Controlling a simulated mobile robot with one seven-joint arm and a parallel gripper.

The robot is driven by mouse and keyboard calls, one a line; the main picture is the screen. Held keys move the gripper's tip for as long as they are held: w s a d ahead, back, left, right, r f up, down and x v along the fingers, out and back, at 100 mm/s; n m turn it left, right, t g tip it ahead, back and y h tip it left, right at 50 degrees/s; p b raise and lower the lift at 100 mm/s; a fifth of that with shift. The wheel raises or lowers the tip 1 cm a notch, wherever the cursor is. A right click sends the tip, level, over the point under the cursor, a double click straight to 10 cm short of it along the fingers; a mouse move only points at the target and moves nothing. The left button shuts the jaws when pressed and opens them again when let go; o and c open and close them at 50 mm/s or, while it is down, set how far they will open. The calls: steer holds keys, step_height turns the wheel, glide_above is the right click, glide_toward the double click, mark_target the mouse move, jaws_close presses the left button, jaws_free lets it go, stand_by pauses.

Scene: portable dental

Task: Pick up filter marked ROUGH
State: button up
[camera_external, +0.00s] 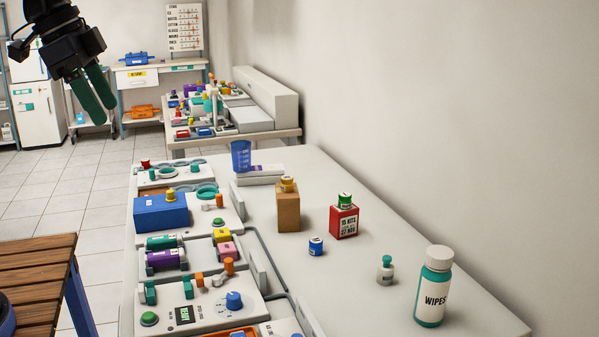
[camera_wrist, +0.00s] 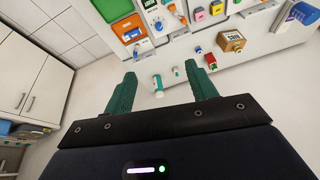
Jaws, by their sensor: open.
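No label reading ROUGH is legible in either view, so I cannot tell which item is that filter. Small round labelled pieces are in the external view: a blue one (camera_external: 316,246) on the white counter, a yellow one (camera_external: 288,184) on top of a brown box (camera_external: 288,211), and a green-topped one (camera_external: 344,201) on a red box (camera_external: 344,223). My gripper (camera_external: 94,94) hangs at the upper left of the external view, away from the counter. In the wrist view its green fingers (camera_wrist: 160,70) are spread apart with nothing held between them.
The white counter (camera_external: 400,310) also bears a WIPES bottle (camera_external: 434,287), a small white bottle (camera_external: 385,270), a blue cup (camera_external: 241,156) and machine panels with knobs on its left. A wooden table (camera_external: 35,262) stands at the lower left. The counter's right side has bare space.

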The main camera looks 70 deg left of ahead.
steer(key=w+f+m, duration=0.2)
steer(key=w+m, duration=0.1)
steer(key=w, duration=1.2)
steer(key=m+g+h, duration=0.1)
steer(key=m+h, duration=0.2)
steer(key=m, duration=0.1)
glide_above(386, 261)
steer(key=s+a, duration=0.1)
steer(key=a, duration=0.3)
step_height(386, 261, down, 29)
steer(key=x, duration=0.7)
steer(key=d+x, duration=0.1)
steer(key=x, duration=0.2)
steer(key=shift+s+d+f, duration=0.15)
steer(key=shift+s+f, duration=0.1)
steer(key=shift+f, duration=0.05)
steer(key=shift+c, duration=0.5)
steer(key=c, duration=1)
